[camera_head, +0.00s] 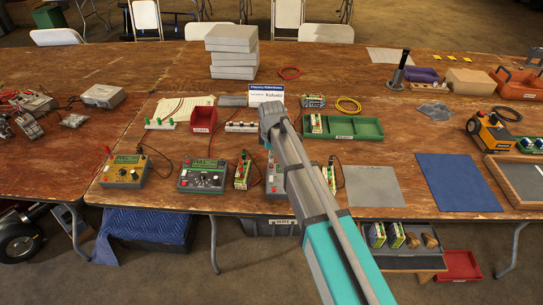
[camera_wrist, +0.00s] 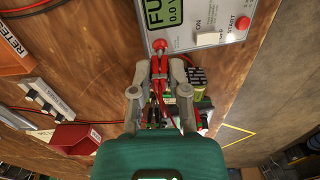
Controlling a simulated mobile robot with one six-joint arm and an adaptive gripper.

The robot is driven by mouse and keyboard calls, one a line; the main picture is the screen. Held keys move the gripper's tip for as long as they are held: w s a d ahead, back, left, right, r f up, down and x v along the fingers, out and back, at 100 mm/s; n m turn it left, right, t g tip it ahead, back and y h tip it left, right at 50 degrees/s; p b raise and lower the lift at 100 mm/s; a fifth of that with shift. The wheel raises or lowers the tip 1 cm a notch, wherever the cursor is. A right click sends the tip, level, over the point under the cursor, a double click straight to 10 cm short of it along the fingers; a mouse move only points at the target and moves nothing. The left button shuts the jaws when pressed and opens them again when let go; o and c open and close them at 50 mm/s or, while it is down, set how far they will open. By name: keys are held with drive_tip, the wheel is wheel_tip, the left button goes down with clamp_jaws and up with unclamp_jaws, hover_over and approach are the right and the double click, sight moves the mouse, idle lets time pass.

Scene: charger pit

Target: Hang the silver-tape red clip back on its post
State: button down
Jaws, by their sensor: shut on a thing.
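My gripper (camera_wrist: 160,95) is shut on a red clip (camera_wrist: 161,70), its jaws pointing up in the wrist view, with red cable trailing back between the fingers. Silver tape on the clip cannot be made out. The clip's tip is right by a red round-topped post (camera_wrist: 158,45) at the edge of a grey charger (camera_wrist: 195,22); I cannot tell whether they touch. The charger's display reads "FU…" and 0.0 V. In the head view my gripper (camera_head: 271,112) is over the middle of the table, and the clip is hidden there. A grey charger (camera_head: 276,180) is partly behind my arm.
A yellow charger (camera_head: 125,173) and another grey charger (camera_head: 202,177) stand left along the front edge. A green tray (camera_head: 355,130) lies right of my arm. A red bin (camera_head: 203,119) and a white sign (camera_head: 266,93) stand behind. Grey and blue mats (camera_head: 458,182) lie at right.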

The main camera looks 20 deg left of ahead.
drive_tip(key=c, duration=0.5)
unclamp_jaws()
drive_tip(key=shift+c, duration=0.2)
drive_tip(key=shift+o, duration=1)
drive_tip(key=shift+r, duration=0.15)
drive_tip(key=shift+r+p, duration=3.6)
drive_tip(key=shift+p, duration=0.15)
